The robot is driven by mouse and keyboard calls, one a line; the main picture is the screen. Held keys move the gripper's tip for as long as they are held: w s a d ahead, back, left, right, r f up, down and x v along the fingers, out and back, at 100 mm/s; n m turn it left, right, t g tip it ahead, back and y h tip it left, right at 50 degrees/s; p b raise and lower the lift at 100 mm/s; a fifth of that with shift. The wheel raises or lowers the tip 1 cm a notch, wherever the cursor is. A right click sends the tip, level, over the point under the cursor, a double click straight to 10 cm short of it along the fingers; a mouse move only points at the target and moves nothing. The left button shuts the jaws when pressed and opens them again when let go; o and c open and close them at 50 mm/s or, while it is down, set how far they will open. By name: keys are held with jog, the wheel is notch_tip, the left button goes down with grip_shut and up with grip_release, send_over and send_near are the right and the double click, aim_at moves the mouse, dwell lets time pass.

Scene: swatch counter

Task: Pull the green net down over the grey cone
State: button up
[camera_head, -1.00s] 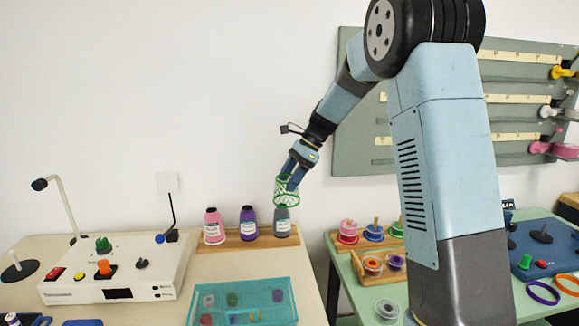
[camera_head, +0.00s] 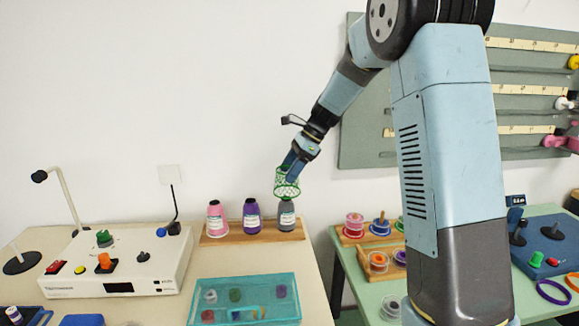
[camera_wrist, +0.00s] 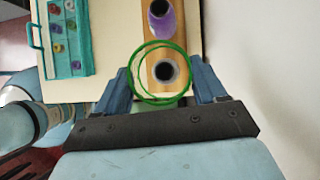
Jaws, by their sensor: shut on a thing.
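The grey cone (camera_head: 286,217) stands upright at the right end of a wooden rack, with a pale label on its front. My gripper (camera_head: 289,168) is shut on the green net (camera_head: 288,188) and holds it above the grey cone. The net hangs as an open mesh tube with a green ring at its lower end, close to the cone's tip. In the wrist view the net's green rings (camera_wrist: 184,50) lie between my two fingers (camera_wrist: 160,84), and the grey cone (camera_wrist: 168,81) shows inside them, seen from above. The net's ring appears apart from the cone.
A purple cone (camera_head: 251,217) and a pink cone (camera_head: 215,218) stand left of the grey one on the wooden rack (camera_head: 268,236). A teal tray (camera_head: 296,314) lies in front, a white device (camera_head: 160,268) to the left. A grey panel board (camera_head: 360,125) hangs behind my arm.

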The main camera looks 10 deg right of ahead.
aim_at(291, 200)
jog(key=shift+f, duration=5.6)
jog(key=shift+f, duration=0.1)
jog(key=o, duration=1.1)
jog(key=shift+d, duration=0.15)
jog(key=v, duration=1.3)
jog(key=shift+d+r, duration=0.1)
jog(key=shift+r, duration=0.25)
